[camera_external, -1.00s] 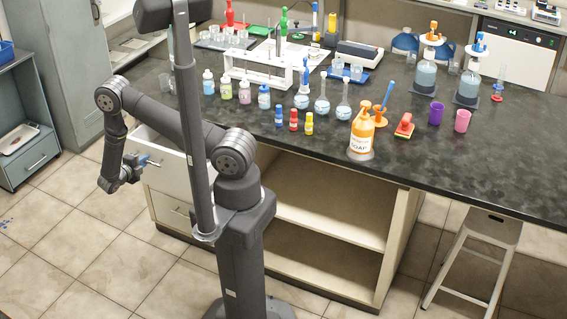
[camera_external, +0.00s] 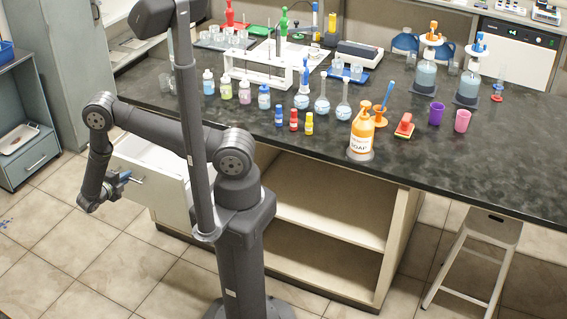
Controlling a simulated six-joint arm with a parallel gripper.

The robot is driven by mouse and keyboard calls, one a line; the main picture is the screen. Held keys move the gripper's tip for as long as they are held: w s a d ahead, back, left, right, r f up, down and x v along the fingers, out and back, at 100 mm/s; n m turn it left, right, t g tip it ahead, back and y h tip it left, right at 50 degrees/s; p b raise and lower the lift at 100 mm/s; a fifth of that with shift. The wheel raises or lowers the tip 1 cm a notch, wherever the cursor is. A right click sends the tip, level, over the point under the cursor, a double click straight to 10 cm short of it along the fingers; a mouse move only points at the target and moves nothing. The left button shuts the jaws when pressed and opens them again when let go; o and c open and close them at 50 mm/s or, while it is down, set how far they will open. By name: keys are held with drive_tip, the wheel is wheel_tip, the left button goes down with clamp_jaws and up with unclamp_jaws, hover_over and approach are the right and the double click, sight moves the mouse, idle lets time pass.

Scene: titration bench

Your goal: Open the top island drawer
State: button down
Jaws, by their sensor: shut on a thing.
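The top island drawer (camera_external: 163,183) is at the left end of the island, under the dark worktop. It stands pulled out toward the left front, and its pale interior shows between my arm and the island. My gripper (camera_external: 127,178) is at the drawer's front, shut on the drawer handle (camera_external: 138,180), a small metal bar. My forearm hides part of the drawer front and its left side.
The island worktop (camera_external: 330,180) carries bottles, flasks, a rack and a soap dispenser (camera_external: 361,133). A grey cabinet (camera_external: 50,70) and a low shelf unit (camera_external: 30,155) stand at the left. The tiled floor (camera_external: 75,235) before the drawer is clear.

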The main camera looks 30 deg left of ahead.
drive_tip(key=c, duration=1.6)
unclamp_jaws()
drive_tip(key=s+r, duration=0.1)
drive_tip(key=s, duration=0.4)
drive_tip(key=s+r, duration=0.1)
drive_tip(key=s, duration=0.5)
drive_tip(key=s+r, duration=0.1)
drive_tip(key=s, duration=0.5)
drive_tip(key=shift+r, duration=0.25)
drive_tip(key=w+f, duration=0.1)
drive_tip(key=w, duration=0.4)
drive_tip(key=w+f, duration=0.1)
drive_tip(key=w, duration=0.5)
drive_tip(key=w+f, duration=0.1)
drive_tip(key=w, duration=0.5)
drive_tip(key=shift+w+f, duration=0.1)
drive_tip(key=shift+f, duration=0.15)
drive_tip(key=s+r, duration=0.1)
drive_tip(key=s, duration=0.4)
drive_tip(key=s+r, duration=0.1)
drive_tip(key=s, duration=0.4)
drive_tip(key=s+r, duration=0.1)
drive_tip(key=s, duration=0.5)
drive_tip(key=shift+s+r, duration=0.1)
drive_tip(key=shift+r, duration=0.05)
